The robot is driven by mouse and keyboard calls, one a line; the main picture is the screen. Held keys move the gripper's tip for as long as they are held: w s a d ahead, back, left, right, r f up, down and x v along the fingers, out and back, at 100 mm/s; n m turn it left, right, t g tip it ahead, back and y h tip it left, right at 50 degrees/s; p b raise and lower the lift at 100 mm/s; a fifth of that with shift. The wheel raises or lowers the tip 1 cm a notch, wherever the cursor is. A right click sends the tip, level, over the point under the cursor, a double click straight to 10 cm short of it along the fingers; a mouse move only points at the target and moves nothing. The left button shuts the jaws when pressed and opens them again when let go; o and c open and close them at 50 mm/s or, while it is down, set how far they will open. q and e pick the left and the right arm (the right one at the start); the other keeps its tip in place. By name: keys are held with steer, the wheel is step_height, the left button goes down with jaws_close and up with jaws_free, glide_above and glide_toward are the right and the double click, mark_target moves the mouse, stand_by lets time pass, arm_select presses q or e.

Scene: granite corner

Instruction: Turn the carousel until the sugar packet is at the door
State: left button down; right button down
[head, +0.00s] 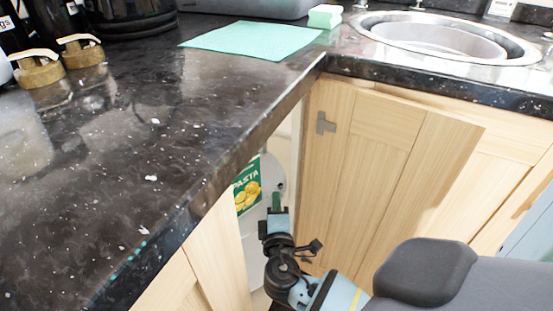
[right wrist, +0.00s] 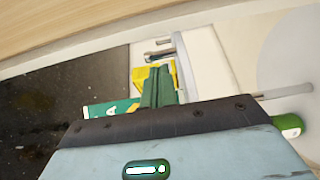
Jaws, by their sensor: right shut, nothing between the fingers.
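The corner cupboard stands open below the granite worktop. Through the gap in the head view I see part of the white carousel (head: 256,222) and a green and yellow pasta packet (head: 247,187) on it. I cannot make out a sugar packet in either view. My right gripper (head: 276,202) is at the cupboard opening, just right of the pasta packet. In the right wrist view its green fingers (right wrist: 159,88) are together and hold nothing, with green and yellow packaging (right wrist: 138,76) close behind them. I cannot tell whether they touch it. My left gripper is not in view.
The wooden cupboard door (head: 375,175) stands to the right of the opening. The worktop edge (head: 215,165) overhangs on the left. A mint mat (head: 250,40), a sponge (head: 325,16), a sink (head: 445,40) and bottles with wooden collars (head: 38,72) are on top.

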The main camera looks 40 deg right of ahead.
mark_target(284, 194)
steer(key=shift+w+d, duration=0.25)
steer(key=shift+w, duration=0.1)
steer(key=shift+w+d+n+t+y, duration=0.25)
steer(key=shift+w+d+y, duration=0.15)
steer(key=shift+d, duration=0.4)
steer(key=shift+w+d+n+t+y, duration=0.2)
steer(key=shift+w+d+n+y, duration=0.15)
steer(key=shift+d, duration=0.45)
steer(key=shift+w+d+n+t+y, duration=0.25)
steer(key=shift+w+d, duration=0.2)
steer(key=shift+d, duration=0.35)
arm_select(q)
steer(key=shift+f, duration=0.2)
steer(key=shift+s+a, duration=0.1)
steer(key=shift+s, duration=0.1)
arm_select(e)
steer(key=shift+s+a, duration=0.1)
steer(key=shift+s, duration=0.1)
